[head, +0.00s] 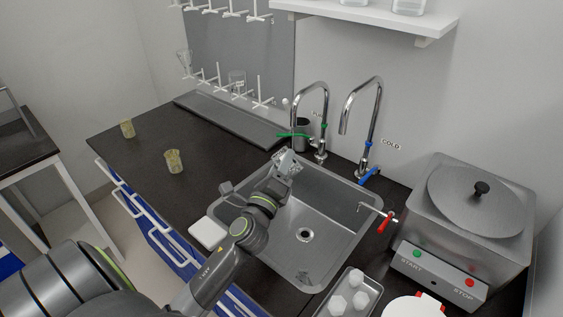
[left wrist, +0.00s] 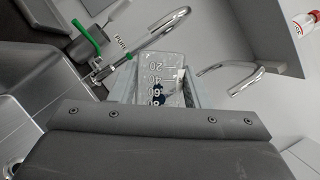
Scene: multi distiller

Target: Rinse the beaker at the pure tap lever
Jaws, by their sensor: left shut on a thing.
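My left gripper (head: 287,163) is over the back left part of the sink (head: 334,192), close to the pure tap. In the left wrist view it is shut on the clear beaker (left wrist: 160,75), whose printed scale shows between the fingers. In the head view the beaker is mostly hidden by the gripper. The pure tap (head: 323,115) has a green lever (head: 292,135); the lever (left wrist: 86,36) and the "PURE" label also show in the left wrist view. I cannot tell whether water runs. My right gripper is not in view.
A cold tap (head: 366,120) with a blue lever (head: 368,175) stands to the right. A red-handled valve (head: 386,222) and a steel bath (head: 470,210) are right of the sink. Two yellowish beakers (head: 174,161) stand on the left counter. A drying rack (head: 235,90) is behind.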

